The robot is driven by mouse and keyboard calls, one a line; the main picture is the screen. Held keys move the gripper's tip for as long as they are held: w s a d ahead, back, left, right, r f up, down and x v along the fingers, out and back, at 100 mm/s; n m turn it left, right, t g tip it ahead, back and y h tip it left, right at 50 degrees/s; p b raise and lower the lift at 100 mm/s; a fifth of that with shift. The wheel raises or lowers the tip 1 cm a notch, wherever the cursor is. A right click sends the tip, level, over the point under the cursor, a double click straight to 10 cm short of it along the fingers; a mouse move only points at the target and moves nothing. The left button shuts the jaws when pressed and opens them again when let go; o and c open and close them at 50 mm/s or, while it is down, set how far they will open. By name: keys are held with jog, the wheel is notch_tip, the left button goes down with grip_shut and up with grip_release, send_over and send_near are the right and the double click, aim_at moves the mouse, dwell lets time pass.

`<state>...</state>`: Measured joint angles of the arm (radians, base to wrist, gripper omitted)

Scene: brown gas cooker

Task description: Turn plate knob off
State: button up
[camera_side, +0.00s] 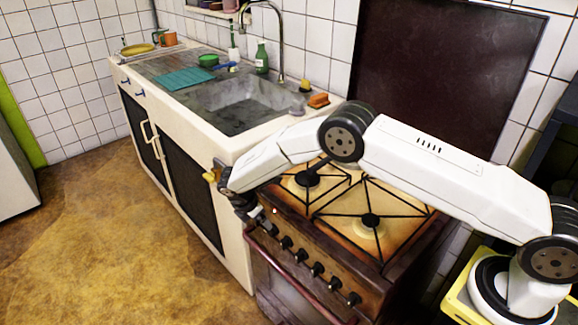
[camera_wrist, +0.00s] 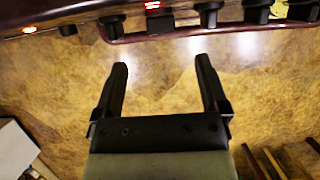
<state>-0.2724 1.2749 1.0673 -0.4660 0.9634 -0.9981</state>
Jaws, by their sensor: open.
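The brown gas cooker (camera_side: 300,225) stands at the right of the sink unit in the side view. A row of dark knobs (camera_side: 301,255) runs along its front panel; I cannot tell which is the plate knob. In the wrist view, several knobs (camera_wrist: 160,21) line the top edge. My gripper (camera_wrist: 161,65) is open and empty there, its two black fingers pointing toward the knob row but apart from it. In the side view, my gripper (camera_side: 252,214) is small and dark at the left end of the panel, so its contact with the leftmost knob is unclear.
A dark red rail (camera_side: 300,285) runs across the cooker front below the knobs. Burners with black grates (camera_side: 370,220) lie on top. Red lights (camera_wrist: 30,29) glow on the panel in the wrist view. The brown floor (camera_side: 120,240) in front is clear.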

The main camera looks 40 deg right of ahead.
aim_at(269, 233)
jog(key=shift+x, duration=3.95)
jog(key=shift+c, duration=0.3)
grip_shut()
jog(key=shift+s+t, duration=0.1)
jog(key=shift+t, duration=0.5)
jog(key=shift+d+t, duration=0.1)
jog(key=shift+t, duration=0.4)
jog(key=shift+s+m+t, duration=0.1)
jog(key=shift+m+t, duration=0.2)
